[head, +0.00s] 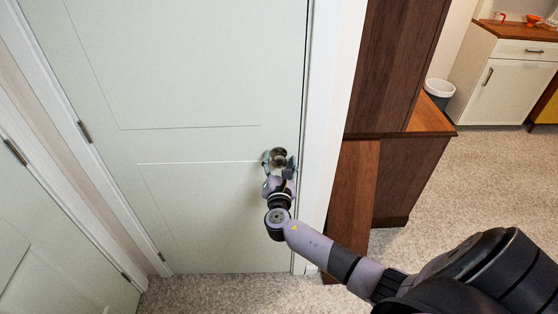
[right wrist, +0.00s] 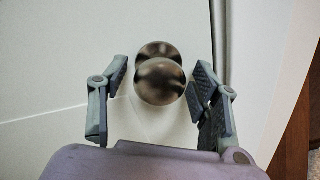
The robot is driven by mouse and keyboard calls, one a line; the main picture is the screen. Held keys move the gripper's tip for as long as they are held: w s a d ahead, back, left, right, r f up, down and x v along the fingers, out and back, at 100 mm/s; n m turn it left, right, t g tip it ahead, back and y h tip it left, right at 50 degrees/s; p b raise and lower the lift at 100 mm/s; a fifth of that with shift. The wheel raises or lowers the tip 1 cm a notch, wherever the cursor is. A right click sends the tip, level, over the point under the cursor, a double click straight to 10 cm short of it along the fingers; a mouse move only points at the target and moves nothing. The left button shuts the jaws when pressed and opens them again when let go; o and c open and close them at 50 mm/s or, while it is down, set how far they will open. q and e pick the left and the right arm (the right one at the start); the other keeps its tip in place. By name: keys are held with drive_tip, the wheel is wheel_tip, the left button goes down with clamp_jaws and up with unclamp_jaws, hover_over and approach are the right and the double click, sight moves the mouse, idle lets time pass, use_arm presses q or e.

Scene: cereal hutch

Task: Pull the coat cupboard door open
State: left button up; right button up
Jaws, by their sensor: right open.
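The coat cupboard door (head: 190,90) is a pale panelled door. It looks closed in its white frame, with hinges on its left edge. Its round metal knob (head: 278,155) is near the right edge. My right gripper (head: 278,165) is at the knob. In the right wrist view the knob (right wrist: 160,80) lies between the two open fingers (right wrist: 160,82), with a visible gap on each side. The fingers do not appear to touch it. My left gripper is not in view.
A dark wood hutch (head: 400,60) stands right of the door frame, with a wooden panel (head: 352,195) low beside it. A white cabinet (head: 505,85) and a bin (head: 439,92) are farther right. Another white door (head: 60,265) is at lower left. Carpet (head: 460,190) is open at right.

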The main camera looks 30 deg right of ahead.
drive_tip(key=shift+w+d, duration=0.15)
drive_tip(key=shift+w, duration=0.05)
clamp_jaws()
idle(0.7)
